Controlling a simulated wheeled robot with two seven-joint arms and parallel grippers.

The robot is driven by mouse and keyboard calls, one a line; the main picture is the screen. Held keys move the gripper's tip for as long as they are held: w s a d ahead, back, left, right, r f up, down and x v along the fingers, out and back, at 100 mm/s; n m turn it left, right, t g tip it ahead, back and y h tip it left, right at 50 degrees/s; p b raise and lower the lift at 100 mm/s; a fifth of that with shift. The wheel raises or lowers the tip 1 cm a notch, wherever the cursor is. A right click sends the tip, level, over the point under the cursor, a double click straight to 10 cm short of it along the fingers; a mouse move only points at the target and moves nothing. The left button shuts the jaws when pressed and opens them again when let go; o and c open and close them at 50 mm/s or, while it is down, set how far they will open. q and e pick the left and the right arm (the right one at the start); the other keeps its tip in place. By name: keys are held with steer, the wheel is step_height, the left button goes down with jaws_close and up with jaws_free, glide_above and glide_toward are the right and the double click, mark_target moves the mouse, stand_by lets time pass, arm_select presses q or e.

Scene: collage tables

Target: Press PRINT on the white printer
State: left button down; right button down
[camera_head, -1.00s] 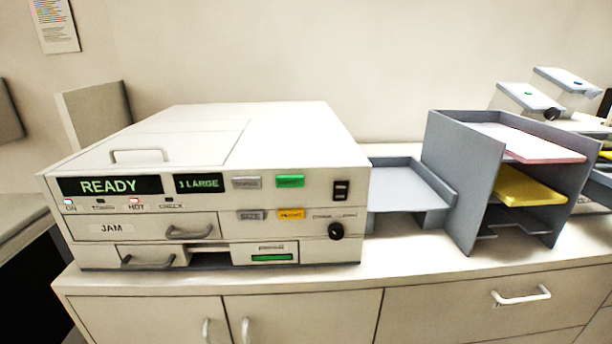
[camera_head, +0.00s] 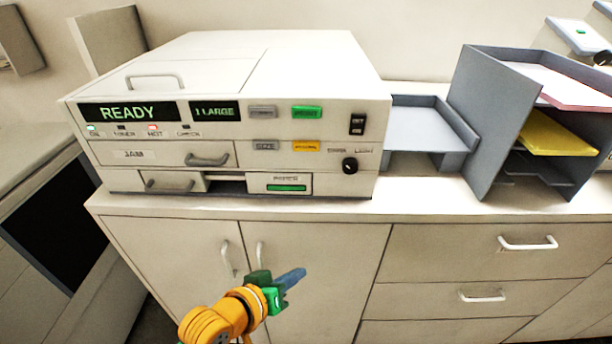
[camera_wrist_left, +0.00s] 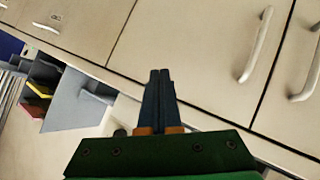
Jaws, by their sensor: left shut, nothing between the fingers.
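The white printer (camera_head: 220,175) stands on the cabinet top in the head view. Its display reads READY, and a second display reads 1 LARGE. A green button (camera_head: 306,112), likely the PRINT button though its label is blurred, sits on the upper right of the front panel. A grey button (camera_head: 263,112) is left of it, and an orange button (camera_head: 305,146) is below. My left gripper (camera_head: 291,279) is in front of the cabinet doors, below the printer and apart from it. Its fingers also show closed and empty in the left wrist view (camera_wrist_left: 158,100). My right gripper is not in view.
A grey output tray (camera_head: 428,125) is right of the printer. A grey shelf unit (camera_head: 475,125) with white and yellow paper stands beyond it. Cabinet handles (camera_head: 527,243) stick out from the doors and drawers below. A narrow strip of countertop is clear before the printer.

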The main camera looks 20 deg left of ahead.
arm_select(q)
steer(key=w+r+n+t+h, duration=0.1)
steer(key=r+t, duration=0.4)
steer(key=r, duration=0.8)
steer(key=w+r+n+t+h, duration=0.2)
steer(key=r+n+t+h, duration=0.2)
steer(key=r, duration=0.9)
steer(key=shift+w+n+t+h, duration=0.3)
steer(key=shift+n+t, duration=0.1)
steer(key=shift+n, duration=0.5)
steer(key=shift+a, duration=0.1)
steer(key=b, duration=0.3)
glide_toward(306, 112)
steer(key=shift+w+d+r, duration=1.7)
steer(key=shift+w+d, duration=0.2)
steer(key=shift+w, duration=0.1)
steer(key=shift+w, duration=0.1)
